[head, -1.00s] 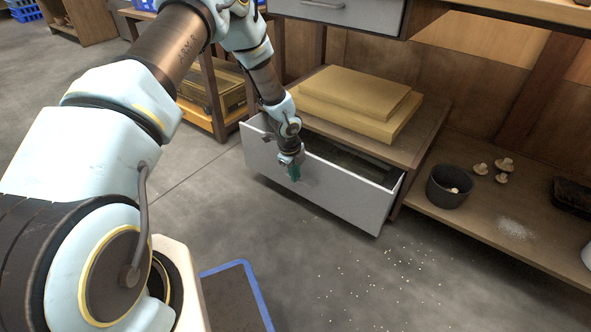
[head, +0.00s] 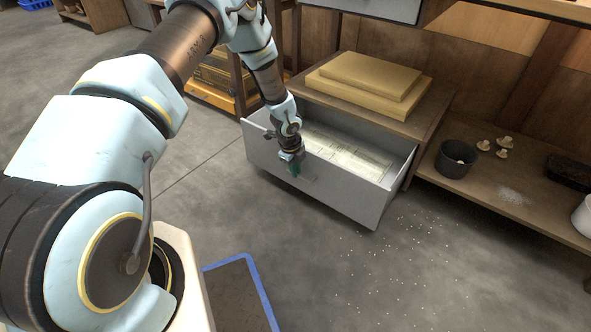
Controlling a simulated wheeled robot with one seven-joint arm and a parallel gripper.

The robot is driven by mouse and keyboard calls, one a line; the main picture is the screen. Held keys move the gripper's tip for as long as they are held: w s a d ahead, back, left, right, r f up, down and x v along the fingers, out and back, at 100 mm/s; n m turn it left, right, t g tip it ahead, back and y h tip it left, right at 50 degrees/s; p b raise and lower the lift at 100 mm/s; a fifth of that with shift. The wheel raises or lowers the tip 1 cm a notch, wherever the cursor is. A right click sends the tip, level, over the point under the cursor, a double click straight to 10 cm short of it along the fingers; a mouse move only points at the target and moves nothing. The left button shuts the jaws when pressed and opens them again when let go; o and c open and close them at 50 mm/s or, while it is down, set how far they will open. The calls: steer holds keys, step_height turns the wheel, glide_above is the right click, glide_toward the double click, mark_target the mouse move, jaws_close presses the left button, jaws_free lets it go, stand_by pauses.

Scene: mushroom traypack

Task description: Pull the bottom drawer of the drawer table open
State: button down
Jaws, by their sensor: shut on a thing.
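The bottom drawer (head: 345,196) of the drawer table (head: 425,128) has a pale grey front and stands well open. Papers (head: 345,150) lie flat inside it. My gripper (head: 295,172) is at the outer face of the drawer front, a little left of its middle, and is shut on its handle. The handle is mostly hidden behind my gripper. The upper drawer (head: 385,8) at the top edge of the view is cut off by the frame.
Yellow-brown boards (head: 365,85) lie stacked on the shelf above the drawer. A dark pot (head: 455,160) and several mushrooms (head: 497,145) stand on the low right shelf (head: 515,205). White specks lie on the floor. A blue-edged mat (head: 262,290) lies in front.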

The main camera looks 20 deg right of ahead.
steer(key=shift+w, duration=0.1)
steer(key=c, duration=0.9)
jaws_free()
steer(key=shift+r, duration=0.1)
steer(key=r+p, duration=0.1)
steer(key=r, duration=0.2)
steer(key=a+r+p, duration=0.1)
steer(key=r, duration=0.3)
steer(key=s+r+p, duration=0.1)
steer(key=r, duration=0.2)
steer(key=shift+a+r+p, duration=0.2)
steer(key=shift+a+p, duration=0.1)
steer(key=shift+a, duration=0.1)
